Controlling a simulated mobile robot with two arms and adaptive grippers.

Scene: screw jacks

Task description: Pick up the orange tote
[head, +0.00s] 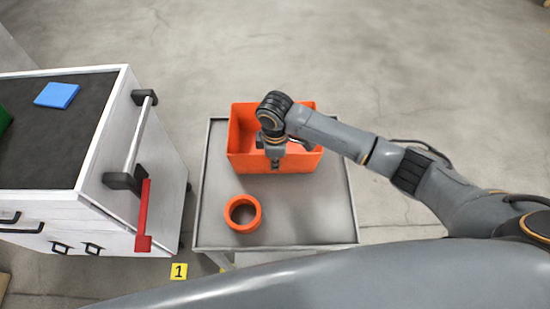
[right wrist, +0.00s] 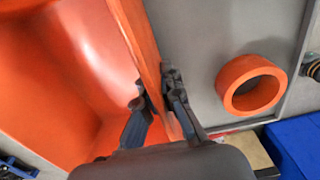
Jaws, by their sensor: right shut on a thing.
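The orange tote (head: 240,150) stands upright on a small grey table, toward its far side. Its inside and one wall also show in the right wrist view (right wrist: 60,60). My right gripper (head: 275,163) is at the tote's near wall. In the right wrist view its two fingers (right wrist: 160,110) lie on either side of the tote's wall and are shut on it. My arm hides part of the tote's inside. My left gripper is not in view.
An orange ring (head: 243,228) lies on the grey table (head: 310,225) in front of the tote. A white cabinet (head: 150,190) with a bar handle, a red lever (head: 143,215) and a blue block (head: 57,95) on its dark top stands at the left. A yellow marker (head: 179,271) reads 1.

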